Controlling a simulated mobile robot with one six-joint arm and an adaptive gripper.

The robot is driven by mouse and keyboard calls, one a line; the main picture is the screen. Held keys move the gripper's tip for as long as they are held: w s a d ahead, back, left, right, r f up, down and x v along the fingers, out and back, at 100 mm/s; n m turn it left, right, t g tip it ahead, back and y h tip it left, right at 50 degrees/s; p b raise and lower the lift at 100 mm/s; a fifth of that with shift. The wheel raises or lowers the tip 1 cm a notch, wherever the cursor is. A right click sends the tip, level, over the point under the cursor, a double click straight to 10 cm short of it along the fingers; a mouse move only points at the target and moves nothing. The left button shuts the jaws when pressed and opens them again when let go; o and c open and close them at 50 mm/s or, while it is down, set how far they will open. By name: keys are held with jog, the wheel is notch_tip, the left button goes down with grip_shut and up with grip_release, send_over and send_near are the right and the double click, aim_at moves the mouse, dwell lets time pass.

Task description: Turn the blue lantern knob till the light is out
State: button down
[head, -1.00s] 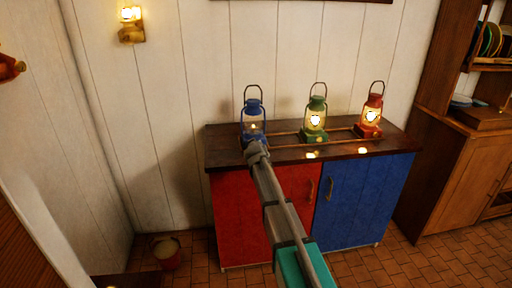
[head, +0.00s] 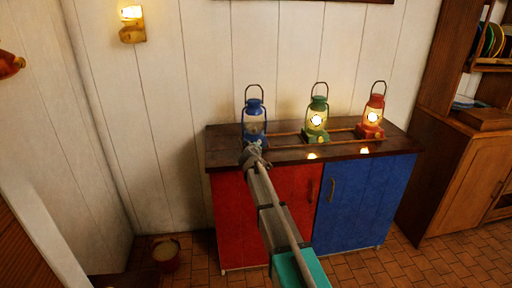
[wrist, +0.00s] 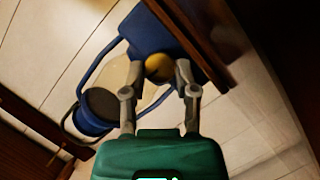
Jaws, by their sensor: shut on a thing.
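The blue lantern (head: 254,108) stands upright at the left end of the dark counter top, and no bright flame shows in its glass now. My gripper (head: 250,154) is at the lantern's front, low down, and hides part of its base. In the wrist view the blue lantern (wrist: 155,32) is tilted by the camera angle. Its round brass-yellow knob (wrist: 158,68) sits between the two fingertips of my gripper (wrist: 160,75), which is shut on it. The knob is hidden in the head view.
A green lantern (head: 317,118) and a red lantern (head: 372,115), both lit, stand to the right on the counter (head: 215,146). A thin rail (head: 290,146) runs along the counter. A lit wall lamp (head: 132,28) hangs at upper left. A bucket (head: 166,258) stands on the floor.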

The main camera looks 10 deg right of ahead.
jog(key=shift+c, duration=1.9)
grip_release()
jog(key=shift+m, duration=0.3)
